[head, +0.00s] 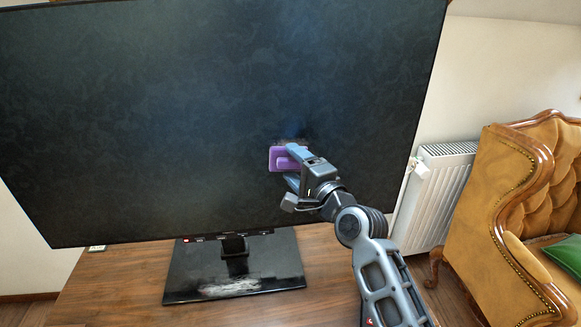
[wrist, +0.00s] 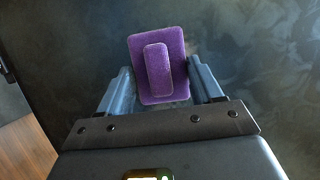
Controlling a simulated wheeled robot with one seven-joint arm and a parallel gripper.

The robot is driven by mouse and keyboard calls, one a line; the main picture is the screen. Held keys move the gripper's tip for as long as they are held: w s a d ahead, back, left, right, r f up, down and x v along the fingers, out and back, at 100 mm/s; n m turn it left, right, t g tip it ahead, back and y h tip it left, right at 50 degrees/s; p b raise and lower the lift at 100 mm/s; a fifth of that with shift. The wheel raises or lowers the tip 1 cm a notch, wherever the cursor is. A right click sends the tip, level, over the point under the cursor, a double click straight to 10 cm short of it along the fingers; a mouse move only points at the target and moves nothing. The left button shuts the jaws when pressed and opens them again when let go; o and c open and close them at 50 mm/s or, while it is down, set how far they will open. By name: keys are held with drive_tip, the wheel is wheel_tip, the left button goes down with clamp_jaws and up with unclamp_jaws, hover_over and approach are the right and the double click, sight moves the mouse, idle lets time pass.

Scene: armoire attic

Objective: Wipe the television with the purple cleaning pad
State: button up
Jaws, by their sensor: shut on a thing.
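The television (head: 190,110) is a large dark flat screen with swirling smudges across it, standing on a black base on a wooden table. The purple cleaning pad (head: 275,158) is at the lower right part of the screen, close against it; I cannot tell whether it touches. My gripper (head: 295,163) is shut on the pad. In the wrist view the pad (wrist: 172,62) shows its raised grip block facing me, with the blue fingers (wrist: 160,85) on both sides and the smudged screen (wrist: 75,40) behind.
The wooden table (head: 120,275) is mostly bare around the stand base (head: 235,268), which has a whitish patch. A white radiator (head: 435,190) and a tan tufted armchair (head: 510,190) with a green cushion stand at the right.

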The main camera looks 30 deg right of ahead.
sight(281, 165)
drive_tip(key=shift+s+d+b, duration=0.35)
drive_tip(key=shift+d+b, duration=0.15)
drive_tip(key=shift+d, duration=0.65)
drive_tip(key=shift+s+d+b, duration=0.3)
drive_tip(key=shift+d+b, duration=0.2)
drive_tip(key=shift+d, duration=0.6)
drive_tip(key=shift+s+d+b, duration=0.35)
drive_tip(key=shift+d+b, duration=0.15)
drive_tip(key=shift+d, duration=0.65)
drive_tip(key=shift+w+a+p, duration=0.3)
drive_tip(key=shift+a+p, duration=0.35)
drive_tip(key=shift+a, duration=0.3)
drive_tip(key=shift+w+a+p, duration=0.3)
drive_tip(key=shift+a+p, duration=0.3)
drive_tip(key=shift+a, duration=0.3)
drive_tip(key=shift+w+a+p, duration=0.35)
drive_tip(key=shift+a+p, duration=0.25)
drive_tip(key=shift+a, duration=0.25)
drive_tip(key=shift+w+a+p, duration=0.35)
drive_tip(key=shift+a+p, duration=0.25)
drive_tip(key=shift+a, duration=0.2)
drive_tip(key=a+p, duration=0.2)
drive_tip(key=shift+w+a+r, duration=0.2)
drive_tip(key=shift+w+a, duration=0.1)
drive_tip(key=shift+w, duration=0.1)
drive_tip(key=shift+w+a+f+p, duration=0.15)
drive_tip(key=shift+a+p, duration=0.3)
drive_tip(key=shift+p, duration=0.1)
